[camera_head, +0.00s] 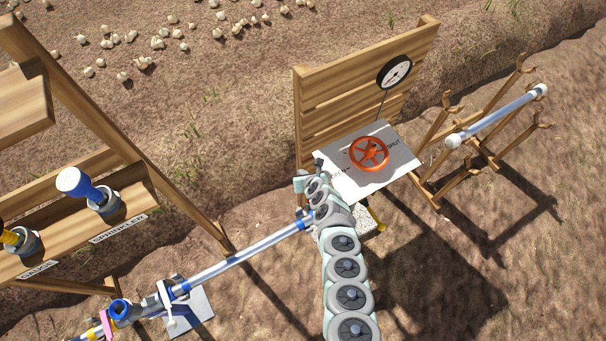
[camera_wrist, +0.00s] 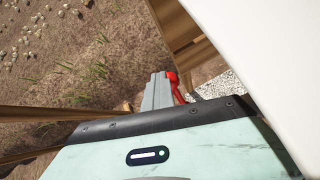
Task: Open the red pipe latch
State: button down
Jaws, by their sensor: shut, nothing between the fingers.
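A red latch (camera_wrist: 173,79), a small rounded red piece with a thin red bar running down, shows in the wrist view just right of my fingertips. My gripper (camera_wrist: 158,78) is shut, its grey fingers together with nothing between them. The fingers are beside the red latch; I cannot tell whether they touch it. In the head view my arm reaches up to the left edge of the white panel, and the latch is hidden there. The blue-banded pipe (camera_head: 250,252) runs from the lower left to the end of my arm.
A white panel (camera_head: 343,187) with an orange-red wheel (camera_head: 369,153) stands beside my arm, before a wooden back board (camera_head: 330,98) with a gauge (camera_head: 394,71). A rack holds a loose pipe (camera_head: 497,116) at right. A wooden shelf (camera_head: 122,221) with blue and yellow fittings stands at left.

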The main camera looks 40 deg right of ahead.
notch_tip(320, 180, up, 11)
jog(key=w+a+p, duration=0.1)
jog(key=w+p, duration=0.1)
jog(key=p, duration=0.7)
jog(key=shift+w+a, duration=0.15)
jog(key=shift+a, duration=0.2)
jog(key=shift+r, duration=0.1)
